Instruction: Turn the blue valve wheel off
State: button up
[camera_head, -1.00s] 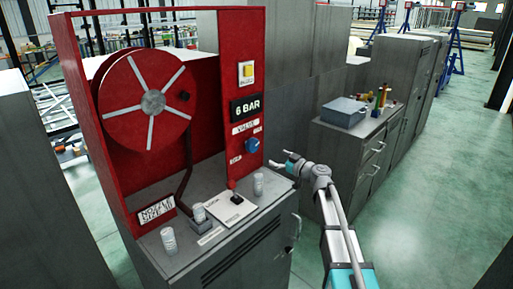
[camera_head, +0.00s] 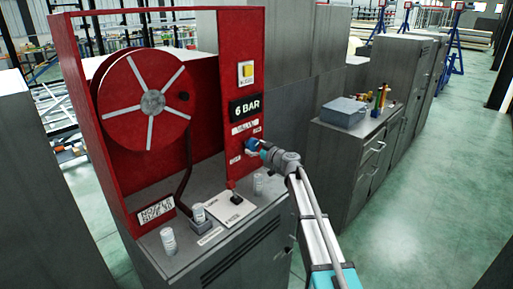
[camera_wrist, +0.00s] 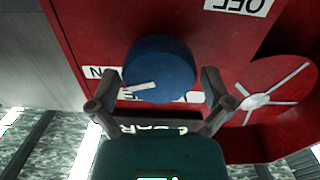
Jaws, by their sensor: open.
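The blue valve wheel (camera_head: 252,144) is on the red panel below the 6 BAR sign. In the wrist view, the wheel (camera_wrist: 160,62) is round with a white pointer mark (camera_wrist: 141,87) aimed left, near the ON label (camera_wrist: 100,72). The OFF label (camera_wrist: 240,5) is at the top edge of that upside-down view. My gripper (camera_head: 261,149) is at the wheel in the head view. In the wrist view my gripper (camera_wrist: 159,78) is open, one finger on each side of the wheel. I cannot tell whether the fingers touch it.
A red hose reel (camera_head: 150,100) stands left of the panel. A yellow button (camera_head: 247,71) is above the sign (camera_head: 247,107). A cabinet with a blue-grey box (camera_head: 343,112) is right.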

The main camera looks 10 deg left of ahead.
jog(key=shift+w+a, duration=0.2)
jog(key=c, duration=0.8)
jog(key=shift+m, duration=1.5)
jog(key=shift+s, duration=0.1)
jog(key=o, duration=0.8)
